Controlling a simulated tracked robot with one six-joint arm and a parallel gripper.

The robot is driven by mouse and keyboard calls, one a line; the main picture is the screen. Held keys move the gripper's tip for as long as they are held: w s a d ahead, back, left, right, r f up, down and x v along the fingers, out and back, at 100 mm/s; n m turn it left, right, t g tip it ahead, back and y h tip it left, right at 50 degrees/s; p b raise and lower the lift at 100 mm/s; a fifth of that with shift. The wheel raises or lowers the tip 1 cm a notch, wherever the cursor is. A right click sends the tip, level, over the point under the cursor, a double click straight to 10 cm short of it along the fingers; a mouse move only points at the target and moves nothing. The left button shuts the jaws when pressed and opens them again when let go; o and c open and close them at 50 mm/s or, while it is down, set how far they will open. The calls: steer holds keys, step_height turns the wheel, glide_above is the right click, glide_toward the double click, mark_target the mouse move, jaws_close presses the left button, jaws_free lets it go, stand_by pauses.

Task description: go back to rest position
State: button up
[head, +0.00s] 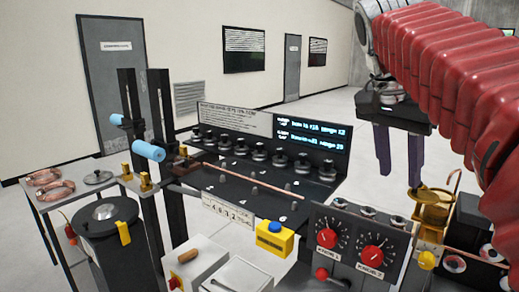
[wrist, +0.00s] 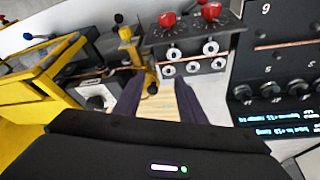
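My gripper (head: 399,178) hangs in the air at the upper right of the head view, below my red-sleeved arm. Its two dark fingers point down and stand apart, with nothing between them. In the wrist view the gripper (wrist: 158,88) also shows two spread, empty fingers above the bench. A thin copper tube (head: 262,184) lies along the dark rack in the middle of the head view, well apart from my gripper.
A knob box (head: 352,245) and brass fixture (head: 432,208) stand below my gripper. A yellow button box (head: 274,238), a black pot (head: 108,232) and a side table with copper coils (head: 55,190) stand further left. Floor shows behind the bench.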

steer(key=s+a+f+n+t+y, duration=0.1)
steer(key=s+a+f+n, duration=0.2)
steer(key=f, duration=0.6)
steer(key=s+a+f+n+t+y, duration=0.1)
steer(key=s+a+f+n, duration=0.2)
steer(key=s+f, duration=0.3)
steer(key=s+a+f+n+t+y, duration=0.1)
steer(key=s+a+f+n, duration=0.3)
steer(key=f, duration=0.8)
steer(key=shift+s+f+n+t+y, duration=0.3)
steer(key=shift+s+n, duration=0.3)
steer(key=shift+n, duration=0.2)
